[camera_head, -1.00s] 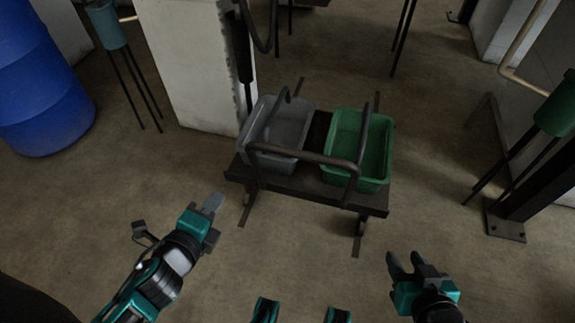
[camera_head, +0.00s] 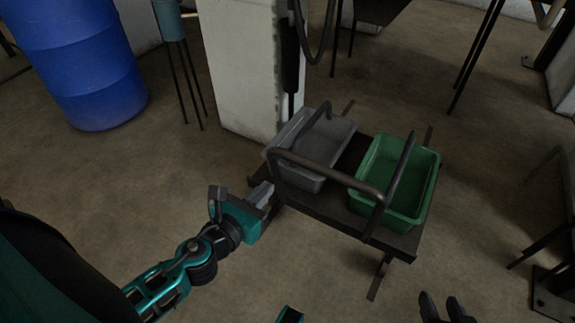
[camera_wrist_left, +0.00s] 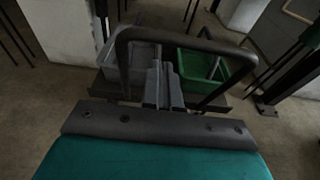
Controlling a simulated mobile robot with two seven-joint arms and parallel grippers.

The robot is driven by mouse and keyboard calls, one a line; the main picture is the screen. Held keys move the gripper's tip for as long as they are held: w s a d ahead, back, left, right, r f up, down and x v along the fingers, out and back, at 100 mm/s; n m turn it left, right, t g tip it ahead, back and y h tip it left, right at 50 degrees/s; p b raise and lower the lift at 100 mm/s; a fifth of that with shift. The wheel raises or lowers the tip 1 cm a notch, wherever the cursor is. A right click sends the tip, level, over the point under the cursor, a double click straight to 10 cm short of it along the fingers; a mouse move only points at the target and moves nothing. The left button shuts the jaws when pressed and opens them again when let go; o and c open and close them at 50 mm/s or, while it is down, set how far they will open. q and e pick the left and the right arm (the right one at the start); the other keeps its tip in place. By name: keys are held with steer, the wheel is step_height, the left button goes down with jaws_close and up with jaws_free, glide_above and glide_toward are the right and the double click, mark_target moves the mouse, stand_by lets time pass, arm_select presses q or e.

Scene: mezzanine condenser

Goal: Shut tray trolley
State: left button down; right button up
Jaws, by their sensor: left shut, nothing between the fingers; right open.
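The tray trolley (camera_head: 330,215) is a low dark platform with a raised dark handle bar (camera_head: 330,178) on its near side. A grey tray (camera_head: 312,150) sits on its left part and a green tray (camera_head: 412,200) on its right part. My left gripper (camera_head: 266,192) is shut and empty, close to the trolley's left near corner by the handle's left post; I cannot tell whether it touches. In the left wrist view, the shut fingers (camera_wrist_left: 162,75) point toward the handle bar (camera_wrist_left: 170,32) and trays. My right gripper (camera_head: 446,306) is open and empty at the bottom edge, partly cut off.
A white pillar (camera_head: 240,70) stands right behind the grey tray. A blue barrel (camera_head: 85,70) and a teal stand on thin legs (camera_head: 170,22) are at the back left. Floor in front of the trolley is clear.

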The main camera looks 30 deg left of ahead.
mark_target(293, 162)
arm_select(q)
steer(key=w, duration=0.3)
steer(key=w+f, duration=0.1)
steer(key=w, duration=0.2)
steer(key=w+f, duration=0.1)
steer(key=w, duration=0.3)
steer(key=shift+d, duration=0.15)
